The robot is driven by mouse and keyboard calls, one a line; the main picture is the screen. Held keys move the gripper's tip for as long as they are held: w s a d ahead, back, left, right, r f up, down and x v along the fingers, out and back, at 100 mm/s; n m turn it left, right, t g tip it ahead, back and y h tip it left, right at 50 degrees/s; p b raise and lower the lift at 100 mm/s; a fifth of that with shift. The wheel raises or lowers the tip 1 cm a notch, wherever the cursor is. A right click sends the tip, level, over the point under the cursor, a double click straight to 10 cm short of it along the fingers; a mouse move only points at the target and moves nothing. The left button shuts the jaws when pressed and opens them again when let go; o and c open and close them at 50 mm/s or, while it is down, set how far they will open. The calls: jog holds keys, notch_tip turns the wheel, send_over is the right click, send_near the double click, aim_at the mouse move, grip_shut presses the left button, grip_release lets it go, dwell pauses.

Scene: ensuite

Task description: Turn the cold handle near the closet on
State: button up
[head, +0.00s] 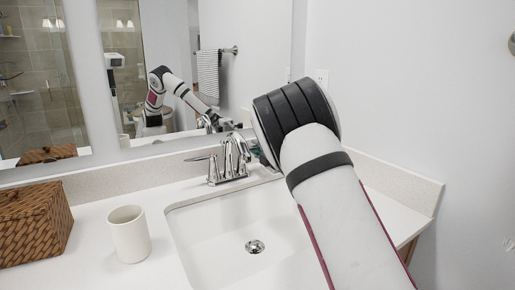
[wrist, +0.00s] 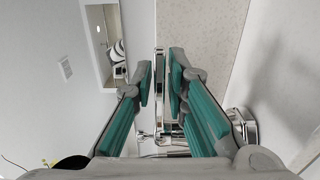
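The chrome faucet (head: 230,160) stands behind the white sink, with its left lever handle (head: 201,158) pointing left. Its right side is mostly hidden by my arm. My gripper (head: 256,150) is just right of the faucet in the head view, largely behind my own wrist. In the wrist view my gripper (wrist: 161,82) is open, with its teal-padded fingers apart. A narrow chrome bar (wrist: 160,70) shows in the gap between them; I cannot tell if it is the handle, or if either finger touches it. A chrome base (wrist: 241,126) shows beside the right finger. No closet is identifiable.
A white cup (head: 129,235) and a brown woven basket (head: 32,224) stand left of the sink (head: 225,222). The backsplash (head: 400,185) and mirror (head: 260,60) are close behind the faucet. The right wall bounds the counter.

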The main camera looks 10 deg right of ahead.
grip_shut()
jog(key=shift+s+a+r+m+h+b, duration=0.1)
jog(key=shift+m+h+b, duration=0.25)
jog(key=shift+h, duration=0.15)
jog(key=shift+s+m+t+h+b, duration=0.35)
jog(key=shift+m+h+b, duration=0.2)
jog(key=shift+h+b, duration=0.3)
jog(key=shift+s+d+m+h+b, duration=0.15)
jog(key=shift+s+m+h+b, duration=0.15)
jog(key=shift+h, duration=0.3)
jog(key=shift+s+d+m+h+b, duration=0.1)
jog(key=shift+m+h+b, duration=0.05)
jog(key=shift+m+h, duration=0.35)
jog(key=o, duration=0.6)
grip_release()
jog(key=shift+c, duration=0.2)
